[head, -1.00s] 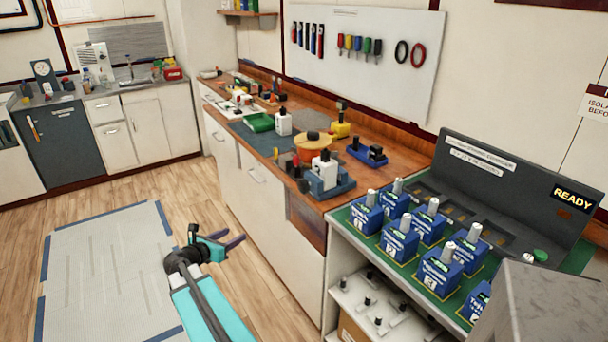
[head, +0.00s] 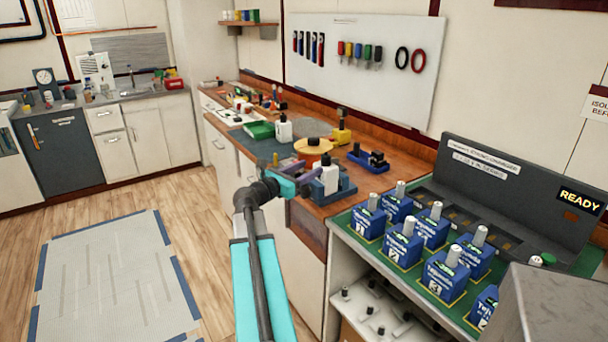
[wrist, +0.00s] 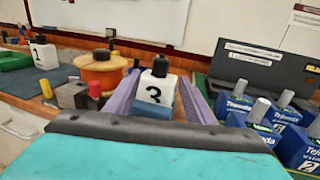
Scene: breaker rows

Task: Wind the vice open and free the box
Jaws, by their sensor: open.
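A white box (head: 327,176) with a black top stands on a blue vice-like base (head: 342,191) at the near end of the wooden bench. In the wrist view the white box (wrist: 156,90), marked 3, shows upright between my two purple fingers, with blue (wrist: 152,110) below it. My gripper (head: 305,174) is open and empty, just left of the box in the head view. I cannot tell whether the fingers touch anything. A grey block (wrist: 72,94) with a red and a yellow cylinder lies left of the fingers. The vice's crank is not clearly visible.
An orange round pot (head: 312,147), a white box marked 1 (wrist: 43,55), a green tray (head: 260,129) and a blue-and-black device (head: 368,157) stand on the bench. Blue units (head: 404,243) crowd the green counter at right.

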